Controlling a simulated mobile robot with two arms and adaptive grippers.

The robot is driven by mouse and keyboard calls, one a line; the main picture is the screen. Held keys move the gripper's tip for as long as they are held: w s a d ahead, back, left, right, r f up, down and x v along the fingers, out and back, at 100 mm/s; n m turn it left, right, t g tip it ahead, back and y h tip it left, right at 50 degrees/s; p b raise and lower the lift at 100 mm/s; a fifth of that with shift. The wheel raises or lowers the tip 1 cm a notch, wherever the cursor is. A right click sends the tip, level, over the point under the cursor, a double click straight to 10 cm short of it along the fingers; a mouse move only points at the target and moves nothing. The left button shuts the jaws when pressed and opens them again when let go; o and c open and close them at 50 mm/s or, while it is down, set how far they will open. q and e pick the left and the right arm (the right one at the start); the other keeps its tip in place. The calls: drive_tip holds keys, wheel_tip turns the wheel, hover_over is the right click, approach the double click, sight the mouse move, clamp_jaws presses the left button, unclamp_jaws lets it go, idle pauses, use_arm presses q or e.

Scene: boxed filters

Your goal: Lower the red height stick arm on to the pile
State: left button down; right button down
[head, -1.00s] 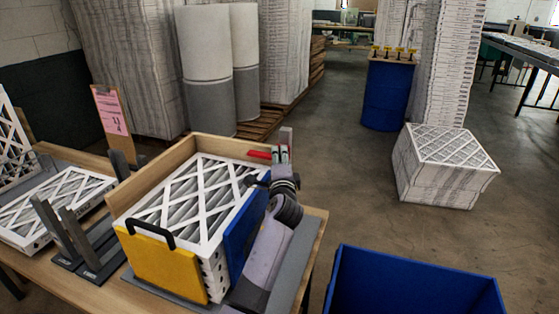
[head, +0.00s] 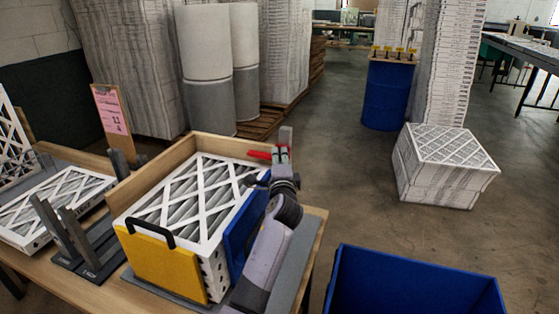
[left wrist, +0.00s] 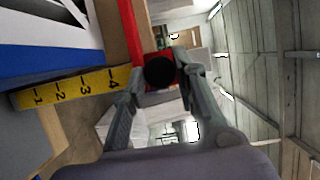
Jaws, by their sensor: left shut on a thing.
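The red height stick arm (head: 260,154) shows at the far right corner of the pile of white pleated filters (head: 197,197). In the left wrist view the red arm (left wrist: 132,32) runs up from a red slider with a black knob (left wrist: 160,71). The yellow measuring stick (left wrist: 75,88) with black numbers lies beside it. My left gripper (head: 281,154) is shut on the red slider, with a finger on each side of the knob in the wrist view (left wrist: 160,82). I cannot tell whether the red arm touches the pile. My right gripper is not in view.
The pile stands in a wooden-walled fixture (head: 207,139) with a yellow front panel (head: 160,268) and a blue side panel (head: 240,232). Grey uprights (head: 62,235) and another filter (head: 50,205) are at left. A blue bin (head: 415,285) stands at right.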

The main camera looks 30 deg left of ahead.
use_arm(q)
wheel_tip(320, 180, down, 4)
drive_tip(key=shift+b, duration=1.2)
drive_tip(key=c, duration=1.2)
unclamp_jaws()
drive_tip(key=shift+c, duration=0.2)
drive_tip(key=v, duration=1.2)
drive_tip(key=shift+f, duration=0.1)
